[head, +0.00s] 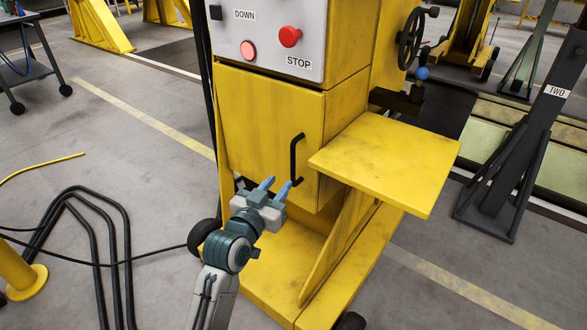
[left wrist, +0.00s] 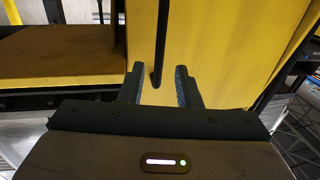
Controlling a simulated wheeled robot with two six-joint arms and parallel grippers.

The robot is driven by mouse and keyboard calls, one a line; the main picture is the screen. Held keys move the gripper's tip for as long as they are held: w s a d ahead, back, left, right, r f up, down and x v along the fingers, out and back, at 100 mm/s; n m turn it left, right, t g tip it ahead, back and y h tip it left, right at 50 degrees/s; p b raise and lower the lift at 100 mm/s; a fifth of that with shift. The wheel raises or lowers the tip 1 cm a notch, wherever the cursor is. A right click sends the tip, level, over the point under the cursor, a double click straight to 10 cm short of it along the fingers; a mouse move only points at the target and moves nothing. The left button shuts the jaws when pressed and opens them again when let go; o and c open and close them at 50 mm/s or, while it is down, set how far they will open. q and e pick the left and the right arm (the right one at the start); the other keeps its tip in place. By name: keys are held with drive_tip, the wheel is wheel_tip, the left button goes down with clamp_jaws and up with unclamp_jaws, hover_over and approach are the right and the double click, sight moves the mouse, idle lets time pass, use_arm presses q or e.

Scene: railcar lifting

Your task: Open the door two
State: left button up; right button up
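A yellow cabinet door (head: 262,122) is on the machine below the grey control panel. It looks shut. Its black upright bar handle (head: 296,160) is near the door's right edge. My left gripper (head: 277,185) is open and empty just below and left of the handle's lower end. In the left wrist view the handle (left wrist: 161,45) comes down from the top, its lower end in line with the gap between the open fingers (left wrist: 159,85). I cannot tell how far the fingertips are from it. The door (left wrist: 215,45) fills the right side there. My right gripper is not in view.
A yellow shelf (head: 385,160) juts out right of the handle. The control panel (head: 270,35) has red buttons. A dark stand (head: 510,140) labelled "TWO" is at the right. Black bent bars (head: 85,215) and cables lie on the left floor. A cart (head: 35,65) stands far left.

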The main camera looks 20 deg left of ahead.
sight(292, 168)
use_arm(q)
drive_tip(key=w, duration=0.3)
drive_tip(key=w+d, duration=0.1)
drive_tip(key=w, duration=0.5)
drive_tip(key=shift+d, duration=0.15)
drive_tip(key=shift+s, duration=0.1)
drive_tip(key=shift+f, duration=0.1)
clamp_jaws()
